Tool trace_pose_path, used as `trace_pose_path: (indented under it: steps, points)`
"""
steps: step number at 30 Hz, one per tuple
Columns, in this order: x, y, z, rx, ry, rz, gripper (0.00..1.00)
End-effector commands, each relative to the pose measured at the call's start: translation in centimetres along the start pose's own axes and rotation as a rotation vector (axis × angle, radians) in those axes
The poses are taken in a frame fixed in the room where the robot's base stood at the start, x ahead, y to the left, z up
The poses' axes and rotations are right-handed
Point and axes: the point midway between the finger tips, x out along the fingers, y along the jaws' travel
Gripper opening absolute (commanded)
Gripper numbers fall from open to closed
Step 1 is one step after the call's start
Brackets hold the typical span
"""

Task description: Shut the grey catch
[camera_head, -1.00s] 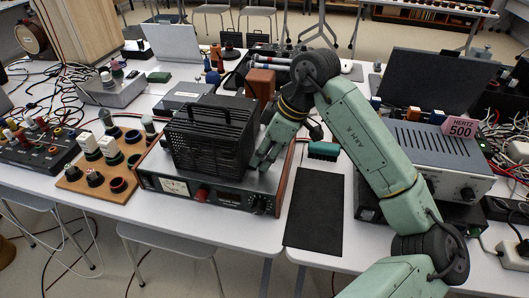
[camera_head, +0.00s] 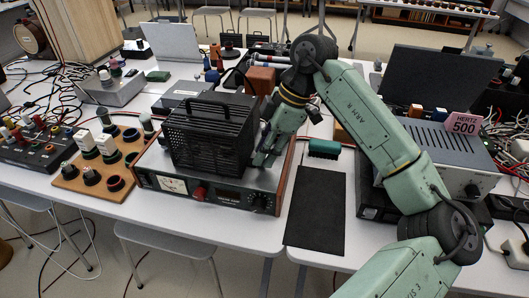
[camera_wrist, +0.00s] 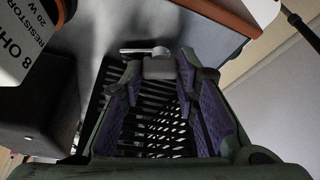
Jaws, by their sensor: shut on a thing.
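The black vented box (camera_head: 210,135) with a top handle stands on a wood-sided instrument (camera_head: 225,197) in the head view. My gripper (camera_head: 262,162) is at the right side of this box, fingers pointing down. In the wrist view the slotted side of the box (camera_wrist: 165,130) shows between my purple-padded fingers. The grey catch (camera_wrist: 145,50), a light lever with a round pivot, shows at the fingertips. My gripper (camera_wrist: 160,68) is shut on a grey block that seems to be part of the catch. The catch is hidden by my gripper in the head view.
A black mat (camera_head: 316,208) lies right of the instrument, with a green brush (camera_head: 323,148) behind it. A grey device (camera_head: 440,155) with a pink "HERTZ 500" sign stands at the right. A wooden board with knobs (camera_head: 70,180) lies to the left.

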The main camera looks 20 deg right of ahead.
Motion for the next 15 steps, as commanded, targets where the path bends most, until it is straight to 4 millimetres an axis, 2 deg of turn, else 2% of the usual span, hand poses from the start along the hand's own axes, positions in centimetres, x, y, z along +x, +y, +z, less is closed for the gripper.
trace_pose_path:
  steps: [15]
  points:
    - [-0.02,0.23,-0.05,-0.316,-0.001,-0.130,0.00]
